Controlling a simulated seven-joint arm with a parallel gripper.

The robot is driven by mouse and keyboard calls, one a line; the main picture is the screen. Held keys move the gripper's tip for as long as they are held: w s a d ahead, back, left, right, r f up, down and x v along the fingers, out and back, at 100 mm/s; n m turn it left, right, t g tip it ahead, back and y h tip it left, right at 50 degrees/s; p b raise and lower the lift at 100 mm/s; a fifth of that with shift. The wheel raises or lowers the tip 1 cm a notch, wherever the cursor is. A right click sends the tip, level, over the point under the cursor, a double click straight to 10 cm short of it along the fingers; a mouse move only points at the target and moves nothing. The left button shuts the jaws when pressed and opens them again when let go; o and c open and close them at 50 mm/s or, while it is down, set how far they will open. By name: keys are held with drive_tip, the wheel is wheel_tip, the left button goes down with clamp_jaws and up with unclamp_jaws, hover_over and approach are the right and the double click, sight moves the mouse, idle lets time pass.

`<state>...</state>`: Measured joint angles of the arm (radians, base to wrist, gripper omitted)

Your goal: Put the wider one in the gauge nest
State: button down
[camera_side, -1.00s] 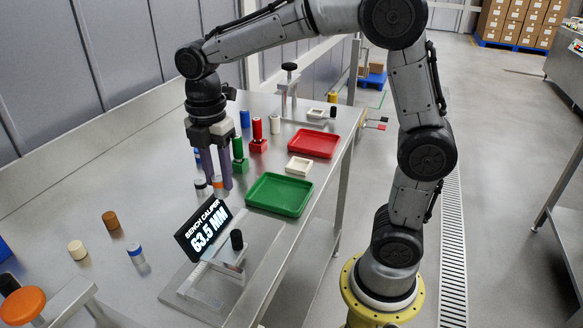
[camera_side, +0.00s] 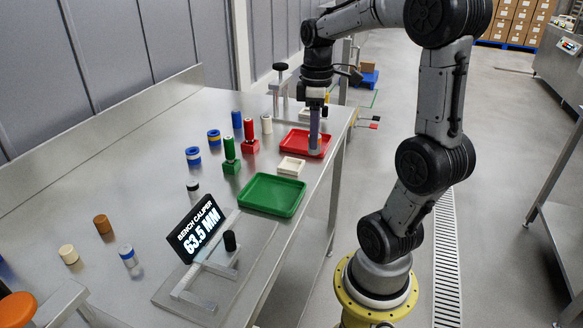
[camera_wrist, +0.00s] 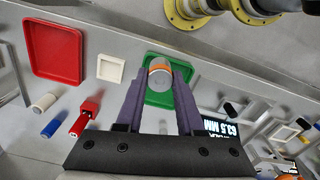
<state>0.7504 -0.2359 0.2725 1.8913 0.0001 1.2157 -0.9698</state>
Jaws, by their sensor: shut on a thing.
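My gripper (camera_side: 315,148) hangs over the red tray (camera_side: 291,150) in the side view, fingers pointing down. In the wrist view it is shut on a grey cylinder with an orange band (camera_wrist: 159,75). A similar pale cylinder with a dark top (camera_side: 193,190) stands on the bench left of the green tray. A small white square nest (camera_side: 291,166) lies between the red and green trays; it also shows in the wrist view (camera_wrist: 111,68). I cannot tell which is the gauge nest.
The bench caliper display (camera_side: 197,230) reads 63.5 MM. The green tray (camera_side: 272,195) looks empty. A clamp stand (camera_side: 280,85) rises behind.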

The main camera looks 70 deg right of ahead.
drive_tip(key=shift+s+d, duration=0.1)
drive_tip(key=shift+d, duration=0.2)
drive_tip(key=w+d+f, duration=0.9)
drive_tip(key=shift+w+d+f, duration=0.3)
drive_tip(key=shift+f, duration=0.8)
drive_tip(key=shift+w+d+f, duration=0.1)
drive_tip(key=shift+f, duration=0.8)
drive_tip(key=c, duration=0.5)
unclamp_jaws()
drive_tip(key=shift+f, duration=0.15)
